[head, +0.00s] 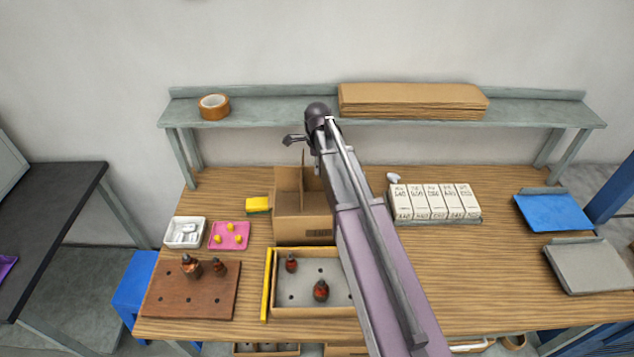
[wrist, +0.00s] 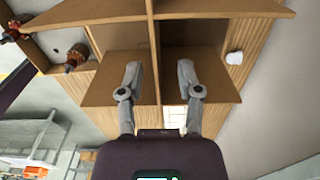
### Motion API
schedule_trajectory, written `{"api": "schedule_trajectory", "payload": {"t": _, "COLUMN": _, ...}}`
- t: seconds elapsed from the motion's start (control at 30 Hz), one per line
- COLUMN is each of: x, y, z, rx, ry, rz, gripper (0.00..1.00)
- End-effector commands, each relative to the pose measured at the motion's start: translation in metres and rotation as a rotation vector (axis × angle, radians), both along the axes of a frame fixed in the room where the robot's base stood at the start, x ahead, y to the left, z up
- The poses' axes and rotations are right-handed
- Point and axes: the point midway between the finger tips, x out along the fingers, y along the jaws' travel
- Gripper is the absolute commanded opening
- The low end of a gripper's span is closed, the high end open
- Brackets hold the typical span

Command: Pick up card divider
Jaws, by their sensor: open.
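The card divider (wrist: 154,45) shows in the wrist view as a thin upright card edge between two compartments of the open cardboard box (wrist: 112,93). In the head view the box (head: 290,230) stands at the back middle of the table, and a thin card edge (head: 303,172) rises above it, partly hidden by my arm. My gripper (wrist: 160,70) is open, with one finger on each side of the divider's line in the wrist view. I cannot tell whether the fingers touch it. In the head view my gripper (head: 294,140) is small and above the box.
A shelf (head: 270,108) with a tape roll (head: 214,106) and flat cardboard (head: 410,100) spans the back. White cartons (head: 432,203) stand right of the box. A yellow sponge (head: 257,204) is left of it, and a tray with armatures (head: 310,312) is in front.

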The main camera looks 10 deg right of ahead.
Motion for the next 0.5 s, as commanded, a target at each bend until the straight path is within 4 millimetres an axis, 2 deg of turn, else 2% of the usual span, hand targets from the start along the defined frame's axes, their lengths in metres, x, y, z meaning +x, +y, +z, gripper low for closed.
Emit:
{"api": "schedule_trajectory", "payload": {"t": 0.3, "x": 0.0000, "y": 0.0002, "z": -0.0001, "rx": 0.000, "ry": 0.000, "rz": 0.000, "gripper": 0.46}}
{"api": "schedule_trajectory", "payload": {"t": 0.5, "x": -0.0005, "y": 0.0008, "z": -0.0071, "rx": 0.000, "ry": 0.000, "rz": 0.000, "gripper": 0.46}}
